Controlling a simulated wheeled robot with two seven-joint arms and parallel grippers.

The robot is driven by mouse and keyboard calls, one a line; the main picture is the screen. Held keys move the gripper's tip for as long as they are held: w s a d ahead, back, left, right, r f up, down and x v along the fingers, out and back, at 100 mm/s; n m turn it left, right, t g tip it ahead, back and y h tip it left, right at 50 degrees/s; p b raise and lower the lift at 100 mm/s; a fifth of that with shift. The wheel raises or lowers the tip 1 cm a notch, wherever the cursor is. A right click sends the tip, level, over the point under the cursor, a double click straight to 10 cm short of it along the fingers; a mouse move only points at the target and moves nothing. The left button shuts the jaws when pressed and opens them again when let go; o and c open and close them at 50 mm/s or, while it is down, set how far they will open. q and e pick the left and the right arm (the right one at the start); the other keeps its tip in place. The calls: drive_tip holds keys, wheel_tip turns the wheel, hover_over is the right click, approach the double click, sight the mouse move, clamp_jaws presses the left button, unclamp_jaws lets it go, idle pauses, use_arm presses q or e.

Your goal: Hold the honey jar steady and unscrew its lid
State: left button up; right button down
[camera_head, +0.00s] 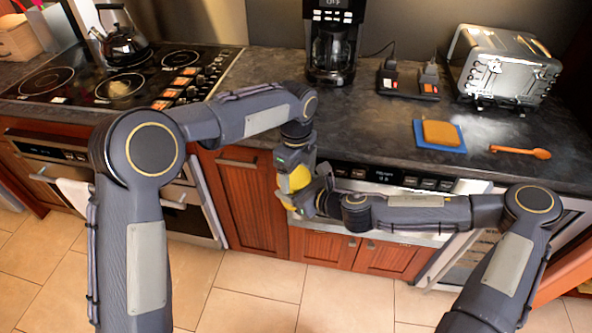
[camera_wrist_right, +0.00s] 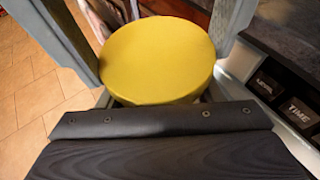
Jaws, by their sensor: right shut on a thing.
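The honey jar shows as a small yellow patch (camera_head: 297,180) in the head view, in front of the counter edge and mostly hidden by my grippers. My left gripper (camera_head: 294,168) reaches down to it from above; whether its fingers are closed on the jar cannot be made out. My right gripper (camera_head: 310,198) comes in from the right at the jar. In the right wrist view a round, flat yellow end (camera_wrist_right: 158,58), which looks like the lid, sits between the right gripper's two grey fingers. The right gripper is shut on it. The rest of the jar is hidden.
The dark counter (camera_head: 260,75) lies behind the grippers, with a drawer front and its control panel (camera_head: 390,178) below.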

use_arm(q)
drive_tip(key=shift+w+r, duration=0.1)
drive_tip(key=c, duration=0.5)
drive_tip(key=n, duration=0.3)
drive_tip(key=shift+w+d, duration=0.1)
drive_tip(key=shift+w, duration=0.05)
drive_tip(key=o, duration=1.1)
